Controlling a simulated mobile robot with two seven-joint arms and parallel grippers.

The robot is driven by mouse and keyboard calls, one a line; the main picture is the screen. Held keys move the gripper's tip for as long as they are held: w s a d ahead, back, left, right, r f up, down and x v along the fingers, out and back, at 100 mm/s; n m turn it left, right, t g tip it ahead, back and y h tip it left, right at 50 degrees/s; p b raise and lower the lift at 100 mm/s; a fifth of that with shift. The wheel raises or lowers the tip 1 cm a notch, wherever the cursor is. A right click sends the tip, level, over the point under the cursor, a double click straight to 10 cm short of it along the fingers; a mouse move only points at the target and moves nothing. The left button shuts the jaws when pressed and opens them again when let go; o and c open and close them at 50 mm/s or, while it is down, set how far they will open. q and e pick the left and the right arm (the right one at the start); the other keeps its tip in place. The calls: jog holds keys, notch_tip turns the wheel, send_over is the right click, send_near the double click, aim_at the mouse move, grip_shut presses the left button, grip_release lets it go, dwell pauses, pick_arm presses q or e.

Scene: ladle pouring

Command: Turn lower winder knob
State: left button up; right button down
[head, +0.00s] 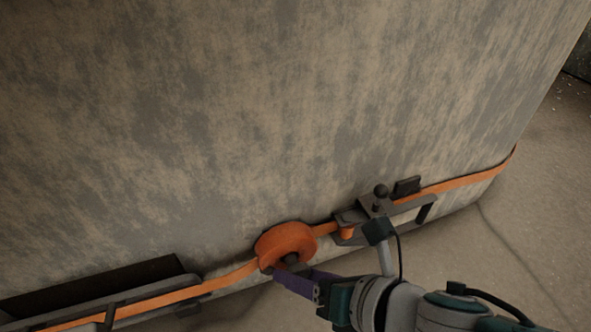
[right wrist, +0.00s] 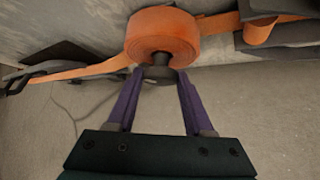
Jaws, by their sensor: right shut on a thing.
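The lower winder is an orange roll of strap (head: 285,241) low on the side of a large mottled grey-brown body; the roll also shows in the right wrist view (right wrist: 162,36). Its dark knob (right wrist: 158,72) sticks out below the roll in the right wrist view and partly shows in the head view (head: 292,260). My right gripper (right wrist: 158,80) has its purple fingers on either side of the knob and is shut on it. In the head view the right gripper (head: 293,275) comes from the lower right and partly hides the knob. My left gripper is not in view.
An orange strap (head: 465,181) runs along the body on both sides of the roll. A dark bracket with a small ball-ended lever (head: 380,190) sits to the right of the roll. A dark ledge (head: 90,285) lies at lower left. Bare floor (head: 545,190) is at right.

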jog(key=shift+f+m+y+b, duration=0.1)
jog(key=shift+m+y+b, duration=0.2)
dwell(0.4)
jog(key=shift+c, duration=1.6)
grip_release()
jog(key=p+v, duration=0.7)
jog(key=v, duration=0.3)
jog(key=shift+d, duration=0.15)
